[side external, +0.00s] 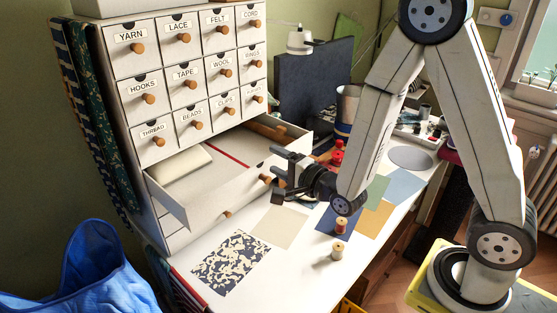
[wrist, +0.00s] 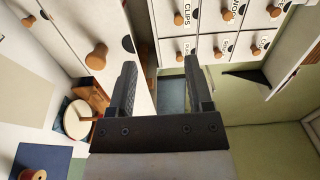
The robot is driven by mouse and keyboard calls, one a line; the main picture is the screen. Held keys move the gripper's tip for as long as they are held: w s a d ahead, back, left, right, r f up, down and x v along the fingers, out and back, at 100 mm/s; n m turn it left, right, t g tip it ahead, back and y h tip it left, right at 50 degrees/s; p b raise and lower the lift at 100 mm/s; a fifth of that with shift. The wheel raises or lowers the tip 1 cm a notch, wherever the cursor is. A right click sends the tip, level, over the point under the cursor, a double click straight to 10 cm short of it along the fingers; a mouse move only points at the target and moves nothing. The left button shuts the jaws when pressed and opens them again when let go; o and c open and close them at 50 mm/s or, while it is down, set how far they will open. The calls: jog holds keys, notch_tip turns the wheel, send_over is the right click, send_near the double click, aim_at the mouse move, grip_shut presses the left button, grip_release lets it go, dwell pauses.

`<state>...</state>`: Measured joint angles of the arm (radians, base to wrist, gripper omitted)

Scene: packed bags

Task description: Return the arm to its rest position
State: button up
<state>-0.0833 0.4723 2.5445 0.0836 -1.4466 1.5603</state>
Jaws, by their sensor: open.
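My gripper (side external: 278,172) is open, with nothing between its fingers. In the side external view it hangs in front of the white drawer cabinet (side external: 110,62), close to the front of a wide drawer (side external: 247,193) that stands pulled out. I cannot tell whether it touches that drawer. In the wrist view the two dark fingers of my gripper (wrist: 160,88) stand wide apart, with a drawer front and its wooden knob (wrist: 97,57) to their left. My arm is bent, its forearm reaching down over the worktop.
The open drawer holds a cream block (side external: 182,166) and a red strip (side external: 220,151). Thread spools (side external: 338,250) stand on the white worktop (side external: 305,275) among coloured sheets. A metal pot (side external: 348,103) and a grey tray (side external: 418,128) stand behind. A blue bag (side external: 90,270) is at lower left.

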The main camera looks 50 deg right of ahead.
jog(key=shift+f, duration=0.1)
dwell(0.3)
jog(key=s+d+f+n+g, duration=0.1)
jog(key=s+f+n+g, duration=0.1)
jog(key=s+n+g, duration=0.4)
jog(key=s+d+f+n+g, duration=0.1)
jog(key=s+f+n+g, duration=0.2)
jog(key=s+n+g, duration=0.4)
jog(key=n+g, duration=0.2)
jog(key=n, duration=0.3)
jog(key=shift+s+f, duration=0.3)
